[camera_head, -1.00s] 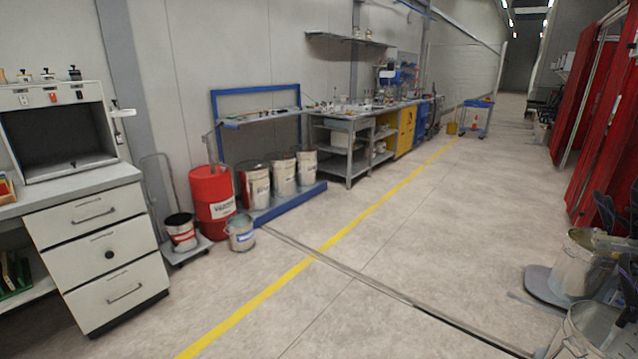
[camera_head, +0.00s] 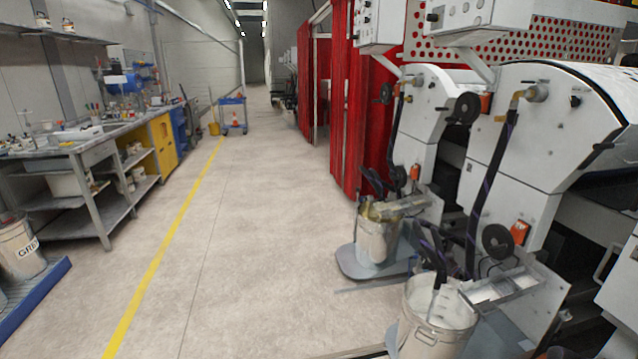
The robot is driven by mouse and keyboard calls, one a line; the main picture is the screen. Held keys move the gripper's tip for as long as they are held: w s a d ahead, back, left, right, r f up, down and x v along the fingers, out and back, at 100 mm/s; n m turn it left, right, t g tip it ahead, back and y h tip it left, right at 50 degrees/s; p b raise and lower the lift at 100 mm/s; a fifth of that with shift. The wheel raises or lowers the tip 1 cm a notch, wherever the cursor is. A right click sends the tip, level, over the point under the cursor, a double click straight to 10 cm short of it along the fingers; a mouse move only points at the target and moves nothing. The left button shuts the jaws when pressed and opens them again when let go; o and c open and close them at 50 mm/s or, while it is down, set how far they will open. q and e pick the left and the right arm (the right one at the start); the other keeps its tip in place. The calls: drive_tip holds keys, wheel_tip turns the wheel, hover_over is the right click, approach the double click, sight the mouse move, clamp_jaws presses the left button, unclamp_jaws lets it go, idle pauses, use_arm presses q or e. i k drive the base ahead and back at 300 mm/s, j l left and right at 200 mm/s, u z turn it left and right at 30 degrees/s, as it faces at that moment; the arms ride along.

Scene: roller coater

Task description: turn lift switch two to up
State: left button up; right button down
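Two white roller coater machines stand along the right side, a nearer one (camera_head: 525,150) and a farther one (camera_head: 425,118). Grey control boxes hang above them, one at upper right (camera_head: 470,15) and one farther left (camera_head: 380,20). Small knobs show on these boxes, but I cannot tell which is lift switch two or how it is set. Neither of my grippers is in the view.
A metal bucket (camera_head: 432,325) stands before the nearer machine, and another (camera_head: 376,238) stands on a grey dolly (camera_head: 350,266). Red curtains (camera_head: 350,120) hang beyond. A workbench (camera_head: 95,205) lines the left wall. The floor (camera_head: 240,220) between is clear.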

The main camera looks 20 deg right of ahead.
sight(574, 102)
drive_tip(key=i+z, duration=0.25)
drive_tip(key=i, duration=0.55)
drive_tip(key=i+j+z, duration=0.2)
drive_tip(key=i, duration=0.6)
drive_tip(key=i+z, duration=0.2)
drive_tip(key=z, duration=0.25)
drive_tip(key=i+z, duration=0.2)
drive_tip(key=z, duration=0.25)
drive_tip(key=i+j+z, duration=0.15)
drive_tip(key=z, duration=0.3)
drive_tip(key=i+j+z, duration=0.15)
drive_tip(key=z, duration=0.3)
drive_tip(key=j, duration=0.1)
